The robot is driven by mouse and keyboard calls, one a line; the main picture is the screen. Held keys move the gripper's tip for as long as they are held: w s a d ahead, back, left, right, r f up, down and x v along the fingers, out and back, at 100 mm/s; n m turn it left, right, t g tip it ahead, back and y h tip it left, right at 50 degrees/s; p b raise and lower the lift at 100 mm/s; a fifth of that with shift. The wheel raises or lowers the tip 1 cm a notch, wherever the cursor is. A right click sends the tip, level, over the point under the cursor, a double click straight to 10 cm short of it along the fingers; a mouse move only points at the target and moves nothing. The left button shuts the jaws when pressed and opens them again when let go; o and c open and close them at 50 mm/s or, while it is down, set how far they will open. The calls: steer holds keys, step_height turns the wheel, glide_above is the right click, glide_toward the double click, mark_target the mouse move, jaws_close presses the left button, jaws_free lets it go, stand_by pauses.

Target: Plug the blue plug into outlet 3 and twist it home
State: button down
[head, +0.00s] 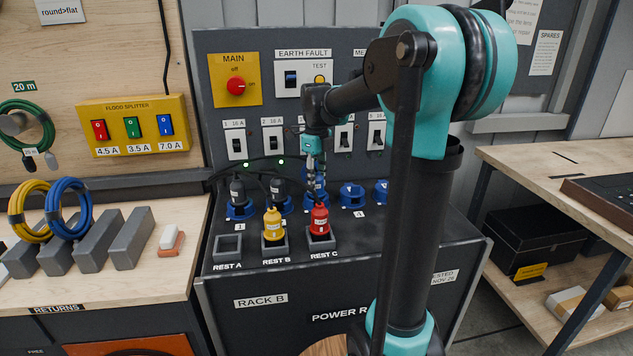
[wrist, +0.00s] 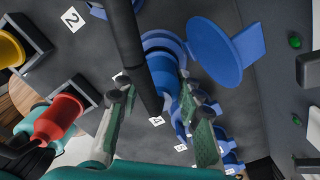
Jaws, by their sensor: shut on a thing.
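My gripper (head: 314,172) is over outlet 3 in the row of blue sockets on the black rack, its fingers pointing down. In the wrist view my gripper (wrist: 158,88) has one finger on each side of the blue plug (wrist: 166,74) and is shut on it. The plug lines up with a round blue socket, outlet 3 (wrist: 160,38), whose blue lid (wrist: 222,50) stands open beside it. I cannot tell how deep the plug sits or how far it is turned. A black cable crosses in front of it.
Dark plugs stand in outlet 1 (head: 238,192) and outlet 2 (head: 278,190). Outlet 4 (head: 352,195) is on the right. A yellow plug (head: 273,223) stands in REST B and a red plug (head: 319,220) in REST C. REST A (head: 228,246) is empty.

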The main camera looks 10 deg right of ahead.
steer(key=shift+m, duration=0.5)
steer(key=shift+m, duration=0.6)
steer(key=shift+m, duration=0.7)
steer(key=shift+d, duration=0.1)
steer(key=shift+m, duration=0.7)
steer(key=c, duration=1)
jaws_free()
